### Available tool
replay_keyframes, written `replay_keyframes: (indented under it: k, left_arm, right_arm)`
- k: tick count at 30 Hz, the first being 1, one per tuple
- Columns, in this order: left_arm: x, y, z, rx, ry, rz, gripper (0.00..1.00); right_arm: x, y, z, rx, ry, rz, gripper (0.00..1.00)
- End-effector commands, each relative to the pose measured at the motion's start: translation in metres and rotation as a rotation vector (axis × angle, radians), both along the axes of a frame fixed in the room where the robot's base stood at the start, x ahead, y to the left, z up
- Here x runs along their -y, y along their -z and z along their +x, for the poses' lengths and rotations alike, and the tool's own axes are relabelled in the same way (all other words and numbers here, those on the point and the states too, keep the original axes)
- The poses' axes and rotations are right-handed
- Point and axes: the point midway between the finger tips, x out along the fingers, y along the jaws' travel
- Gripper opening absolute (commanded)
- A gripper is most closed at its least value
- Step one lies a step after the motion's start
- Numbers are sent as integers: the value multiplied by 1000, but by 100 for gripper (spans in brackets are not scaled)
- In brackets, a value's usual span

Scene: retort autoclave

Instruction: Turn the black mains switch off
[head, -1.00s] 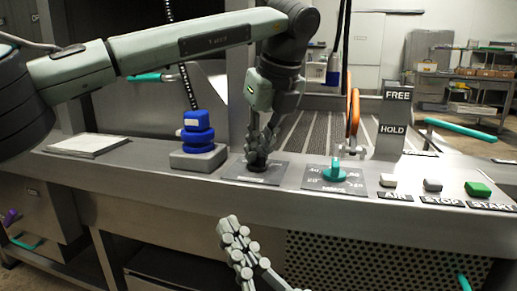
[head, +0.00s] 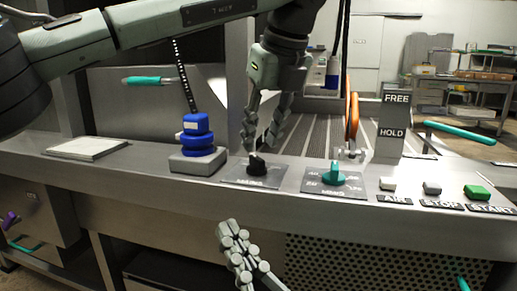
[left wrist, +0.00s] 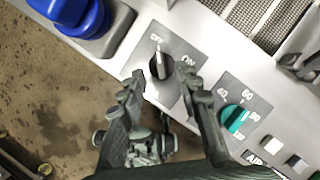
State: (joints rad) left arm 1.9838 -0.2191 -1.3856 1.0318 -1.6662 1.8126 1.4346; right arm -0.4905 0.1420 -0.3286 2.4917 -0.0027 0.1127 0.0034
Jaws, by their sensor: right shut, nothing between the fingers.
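The black mains switch (head: 257,165) is a small knob on a grey plate on the console ledge. In the left wrist view the knob (left wrist: 160,66) has its long grip pointing roughly at the upper label, which seems to read OFF; another label lies to its right. My left gripper (head: 259,149) is open just above and behind the knob in the head view. In the left wrist view its two fingers (left wrist: 163,86) are apart, with the knob between and slightly beyond the tips, not visibly gripped. My right gripper (head: 228,228) is shut and empty, low in front of the console.
A teal dial (head: 334,174) sits right of the switch and a blue mushroom button (head: 197,134) left of it. White, grey and green buttons (head: 477,191) lie further right. An orange ring (head: 352,118) and a FREE/HOLD plate (head: 392,125) stand behind.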

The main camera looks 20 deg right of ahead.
Motion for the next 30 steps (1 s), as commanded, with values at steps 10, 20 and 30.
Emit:
replay_keyframes:
  k: [10, 20, 30]
  left_arm:
    - [6, -61, -25, 2, 0, 0, 33]
    - [6, -71, -29, -1, 0, 0, 33]
    - [6, -73, -29, 0, 0, -1, 33]
  right_arm:
    - [0, 0, 0, -1, -1, 0, 0]
    - [0, 0, 0, -1, 0, 1, 0]
    - [0, 2, 2, -14, 2, -6, 0]
